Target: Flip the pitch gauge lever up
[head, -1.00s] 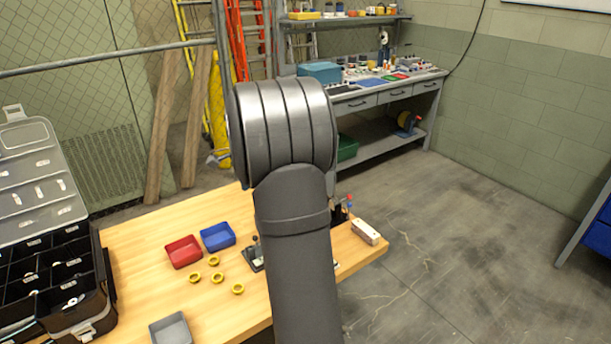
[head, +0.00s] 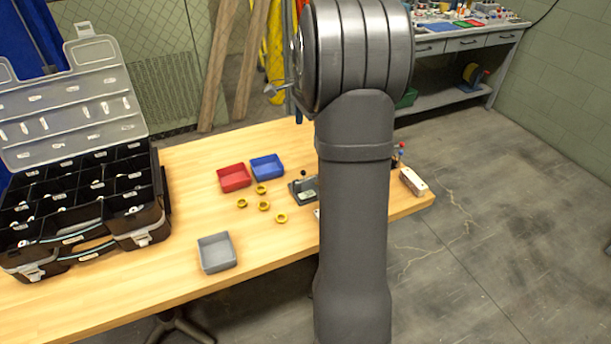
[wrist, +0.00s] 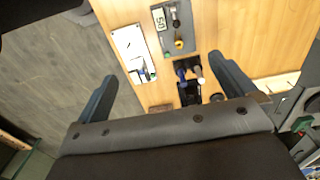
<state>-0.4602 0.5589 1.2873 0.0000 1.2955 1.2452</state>
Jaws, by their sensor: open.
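The gauge (head: 305,190) is a small grey unit on the wooden table, partly hidden behind my arm in the head view. A dark-knobbed lever (head: 303,174) stands up at its back there. In the wrist view the gauge (wrist: 178,42) shows a small numeric display, a black-knobbed lever (wrist: 175,20) and a yellow part. Which way the lever is set is hard to tell. My gripper (wrist: 168,88) is open and empty, its fingers wide apart, with the gauge beyond them near the top of the picture. The head view hides my gripper behind my arm.
A white tray (wrist: 131,52) and a dark holder (wrist: 188,92) with upright tools are near the gauge. Red (head: 234,178), blue (head: 267,167) and grey (head: 216,252) bins, several yellow rings (head: 263,206) and an open black organizer case (head: 80,205) occupy the table.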

